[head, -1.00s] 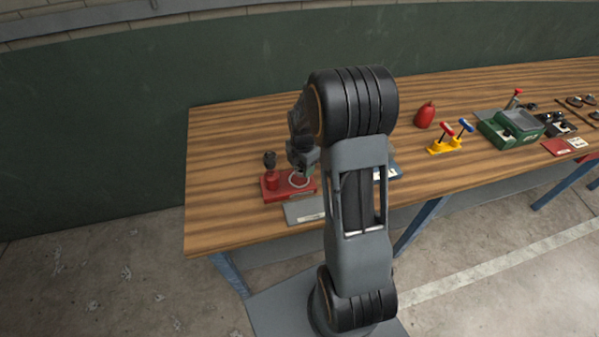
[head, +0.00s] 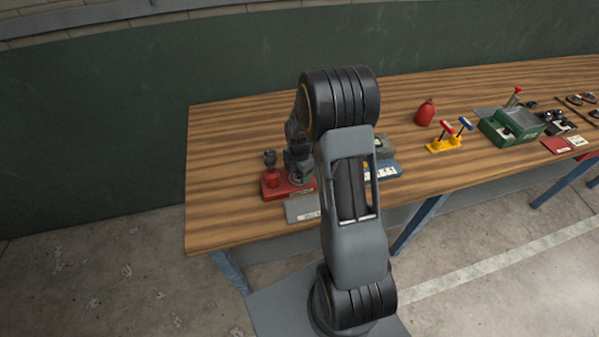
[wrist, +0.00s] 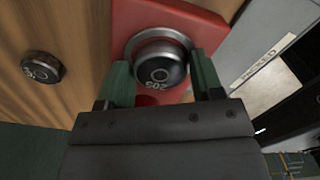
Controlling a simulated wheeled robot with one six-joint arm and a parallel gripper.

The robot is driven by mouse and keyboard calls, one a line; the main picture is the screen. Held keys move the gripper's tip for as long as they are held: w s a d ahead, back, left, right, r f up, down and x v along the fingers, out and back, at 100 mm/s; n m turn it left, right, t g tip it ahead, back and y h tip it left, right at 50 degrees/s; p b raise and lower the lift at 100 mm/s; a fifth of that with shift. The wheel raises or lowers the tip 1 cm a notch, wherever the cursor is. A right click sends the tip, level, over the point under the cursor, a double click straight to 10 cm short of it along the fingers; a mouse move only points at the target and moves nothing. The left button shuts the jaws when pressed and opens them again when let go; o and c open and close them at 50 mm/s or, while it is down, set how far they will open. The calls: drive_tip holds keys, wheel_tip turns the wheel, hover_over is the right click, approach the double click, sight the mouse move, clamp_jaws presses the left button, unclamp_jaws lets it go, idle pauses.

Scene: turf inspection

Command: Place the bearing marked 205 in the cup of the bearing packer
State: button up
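The bearing marked 205 (wrist: 160,72) is a dark, shiny cylinder between the two green fingers of my gripper (wrist: 164,82). The fingers look closed against its sides. Behind it in the wrist view is the silver rim of the cup (wrist: 157,36) on the red bearing packer (wrist: 195,20). The bearing overlaps this rim; I cannot tell whether it is seated or just above. In the head view the packer (head: 273,190) stands near the table's front edge, with my gripper (head: 299,178) low over its right part. The bearing is hidden there.
Another dark marked bearing (wrist: 42,67) stands on the wood beside the packer. A grey tray labelled PACKED (wrist: 228,66) lies along the packer's front side.

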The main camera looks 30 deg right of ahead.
drive_tip(key=shift+o, duration=1.4)
drive_tip(key=shift+r, duration=0.1)
wheel_tip(320, 180, up, 11)
drive_tip(key=s+a+r+m+t, duration=0.2)
drive_tip(key=s+a+r+m, duration=0.2)
drive_tip(key=s+m, duration=0.4)
drive_tip(key=s+a+r+m+t, duration=0.2)
drive_tip(key=s+a+r+m, duration=0.3)
drive_tip(key=m, duration=0.8)
drive_tip(key=shift+s+r+b, duration=0.4)
drive_tip(key=shift+s+r, duration=0.55)
drive_tip(key=shift+s, duration=0.7)
drive_tip(key=shift+a, duration=0.1)
